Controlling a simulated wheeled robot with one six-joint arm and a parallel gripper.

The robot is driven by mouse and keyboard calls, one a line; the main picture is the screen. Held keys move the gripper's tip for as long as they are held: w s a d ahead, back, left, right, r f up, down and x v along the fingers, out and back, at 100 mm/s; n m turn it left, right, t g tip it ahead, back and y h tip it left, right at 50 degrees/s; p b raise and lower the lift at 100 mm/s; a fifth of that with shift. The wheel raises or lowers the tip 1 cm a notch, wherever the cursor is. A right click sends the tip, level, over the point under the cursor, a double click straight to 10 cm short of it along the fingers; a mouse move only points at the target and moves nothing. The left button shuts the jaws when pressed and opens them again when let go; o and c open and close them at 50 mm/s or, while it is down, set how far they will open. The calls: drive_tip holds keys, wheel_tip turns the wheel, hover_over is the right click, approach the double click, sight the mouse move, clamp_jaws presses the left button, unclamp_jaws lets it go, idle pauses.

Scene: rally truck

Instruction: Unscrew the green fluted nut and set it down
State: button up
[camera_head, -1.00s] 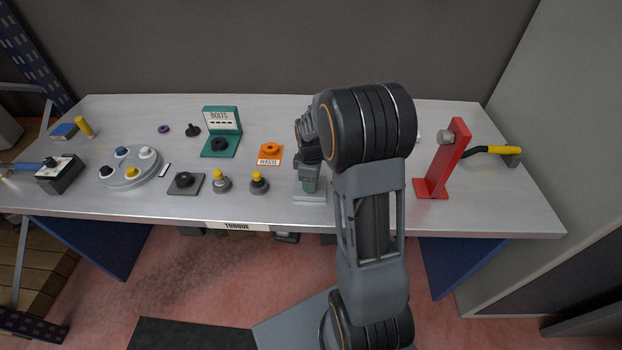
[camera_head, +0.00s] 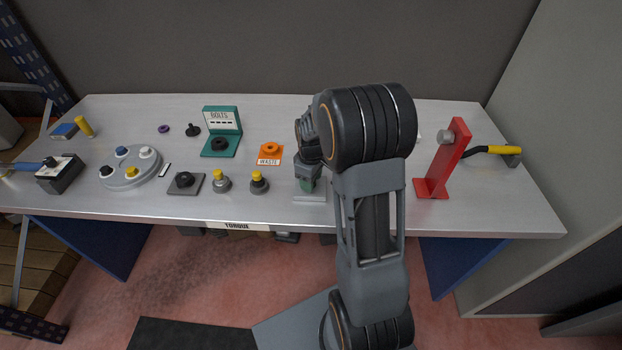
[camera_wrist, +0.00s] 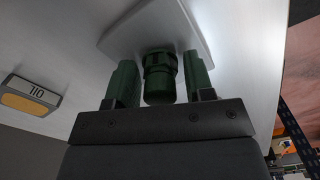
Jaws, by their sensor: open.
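The green fluted nut (camera_wrist: 160,80) shows in the wrist view, standing on a pale grey plate (camera_wrist: 185,25). My gripper (camera_wrist: 160,88) has one green finger on each side of the nut, with narrow gaps between, so the jaws are open around it. In the head view my gripper (camera_head: 307,184) is low over the same plate (camera_head: 310,197), near the table's front edge. There my fingers and wrist mostly hide the nut, and I cannot make it out clearly.
A yellow-topped fitting (camera_head: 259,183) and an orange waste holder (camera_head: 270,152) stand left of my gripper. A red upright bracket (camera_head: 445,160) is on the right. A grey-and-yellow labelled pad (camera_wrist: 30,96) lies beside the plate. Bare table lies between the plate and bracket.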

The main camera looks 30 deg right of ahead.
drive_tip(key=shift+m, duration=0.9)
drive_tip(key=shift+m, duration=0.8)
drive_tip(key=shift+m, duration=0.9)
